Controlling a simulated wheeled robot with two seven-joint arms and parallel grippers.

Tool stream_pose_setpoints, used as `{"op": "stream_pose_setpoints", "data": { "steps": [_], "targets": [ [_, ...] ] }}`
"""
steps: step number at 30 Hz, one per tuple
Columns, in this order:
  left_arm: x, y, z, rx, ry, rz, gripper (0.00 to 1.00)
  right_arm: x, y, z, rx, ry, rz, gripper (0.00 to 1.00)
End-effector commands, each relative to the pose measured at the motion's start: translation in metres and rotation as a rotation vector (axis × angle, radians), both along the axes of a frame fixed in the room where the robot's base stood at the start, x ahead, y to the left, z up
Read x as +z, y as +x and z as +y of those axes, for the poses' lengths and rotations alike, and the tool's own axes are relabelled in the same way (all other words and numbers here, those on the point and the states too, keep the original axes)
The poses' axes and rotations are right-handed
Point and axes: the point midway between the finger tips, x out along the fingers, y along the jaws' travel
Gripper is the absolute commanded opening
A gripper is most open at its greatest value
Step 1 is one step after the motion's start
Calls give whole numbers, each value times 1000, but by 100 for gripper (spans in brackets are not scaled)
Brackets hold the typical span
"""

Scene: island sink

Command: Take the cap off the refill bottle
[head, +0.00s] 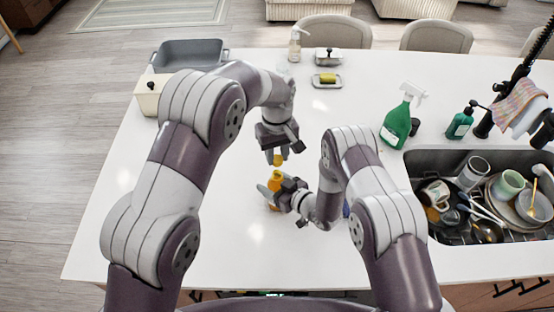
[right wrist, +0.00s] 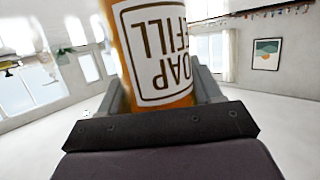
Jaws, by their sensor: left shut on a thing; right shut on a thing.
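The refill bottle (head: 275,179) is amber-orange, with a white label reading "SOAP REFILL" that shows upside down in the right wrist view (right wrist: 155,60). My right gripper (head: 273,189) is shut around the bottle's body, with a finger on each side. My left gripper (head: 278,155) is above the bottle, pointing down, and is shut on the small yellow cap (head: 278,160). The cap appears just above the bottle's top with a narrow gap between them. The bottle's lower part is partly hidden by my right gripper.
A green spray bottle (head: 397,121) and a green pump bottle (head: 460,122) stand to the right. The sink (head: 420,166) is full of dishes. A grey pan (head: 190,52), a cream canister (head: 150,92) and a sponge dish (head: 327,81) stand farther back. The counter's left front (head: 115,240) is clear.

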Motion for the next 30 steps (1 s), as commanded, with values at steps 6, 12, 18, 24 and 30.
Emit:
{"op": "stream_pose_setpoints", "data": {
  "steps": [6, 12, 18, 24, 30],
  "targets": [
    [7, 0, 0, 0, 0, 1, 0, 0, 0, 0, 0, 1, -1, 0],
    [7, 0, 0, 0, 1, 1, 0, 0, 0, 0, 0, 1, -1, 94],
    [7, 0, 0, 0, 1, 1, 0, 0, 0, 0, 0, 0, 0, 94],
    [0, 0, 0, 0, 1, 1, 0, 3, -12, -14, -1, 0, 1, 94],
    [-14, 0, 0, 0, 1, 1, 0, 15, -44, -45, -5, 0, 3, 94]
  ]
}}
